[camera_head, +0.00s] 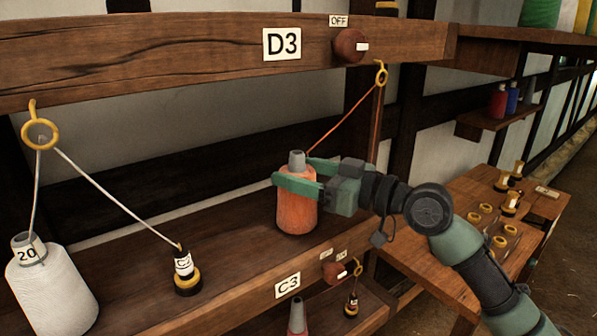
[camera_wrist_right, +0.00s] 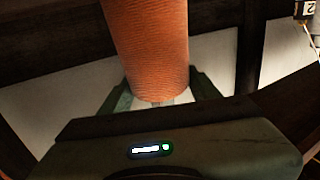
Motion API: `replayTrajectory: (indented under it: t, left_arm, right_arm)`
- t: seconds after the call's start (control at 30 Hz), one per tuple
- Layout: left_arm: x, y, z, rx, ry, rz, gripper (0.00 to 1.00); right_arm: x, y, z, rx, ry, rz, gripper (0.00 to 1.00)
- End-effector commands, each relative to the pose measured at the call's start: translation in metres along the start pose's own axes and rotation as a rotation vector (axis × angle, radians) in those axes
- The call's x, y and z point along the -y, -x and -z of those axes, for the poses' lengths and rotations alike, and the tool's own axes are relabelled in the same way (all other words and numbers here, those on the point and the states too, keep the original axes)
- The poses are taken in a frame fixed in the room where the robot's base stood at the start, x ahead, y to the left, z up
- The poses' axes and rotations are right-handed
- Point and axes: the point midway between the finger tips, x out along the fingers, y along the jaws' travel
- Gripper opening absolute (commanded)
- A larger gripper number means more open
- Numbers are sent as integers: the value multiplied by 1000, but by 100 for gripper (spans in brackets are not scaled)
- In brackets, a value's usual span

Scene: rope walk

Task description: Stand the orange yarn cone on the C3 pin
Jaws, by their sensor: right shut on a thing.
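The orange yarn cone (camera_head: 296,213) is upright, with a grey tip, over the wooden shelf behind the C3 label (camera_head: 288,285). My right gripper (camera_head: 298,184) is shut on its upper part, coming in from the right. In the right wrist view the orange yarn (camera_wrist_right: 150,50) fills the upper middle, between the fingers of my gripper (camera_wrist_right: 160,95). I see no C3 pin; the cone may hide it. I cannot tell whether the cone's base touches the shelf or sits on a pin. My left gripper is not in view.
An orange thread runs up to a yellow eye (camera_head: 381,75) under the D3 beam (camera_head: 200,50). A white cone (camera_head: 52,290) and the C2 bobbin (camera_head: 185,270) stand to the left. A side table (camera_head: 450,215) holds yellow rings.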

Motion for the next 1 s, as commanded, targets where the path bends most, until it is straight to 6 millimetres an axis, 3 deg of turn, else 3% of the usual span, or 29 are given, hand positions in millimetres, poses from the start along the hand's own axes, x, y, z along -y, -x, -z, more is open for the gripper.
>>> replayTrajectory:
  t: [0.17, 0.2, 0.23, 0.57, 1.0]
  left_arm:
    - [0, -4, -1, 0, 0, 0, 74]
    - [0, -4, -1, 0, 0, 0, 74]
    - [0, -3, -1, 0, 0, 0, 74]
    - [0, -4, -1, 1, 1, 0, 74]
    - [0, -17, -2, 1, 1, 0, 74]
  right_arm:
    - [0, 0, -4, -2, 0, 0, 0]
    - [0, 0, -4, -2, 0, 0, 65]
    - [0, 0, -3, -2, 0, 0, 71]
    - [0, 1, -5, 1, 0, 0, 71]
    - [-1, 34, -6, 0, 1, -2, 71]
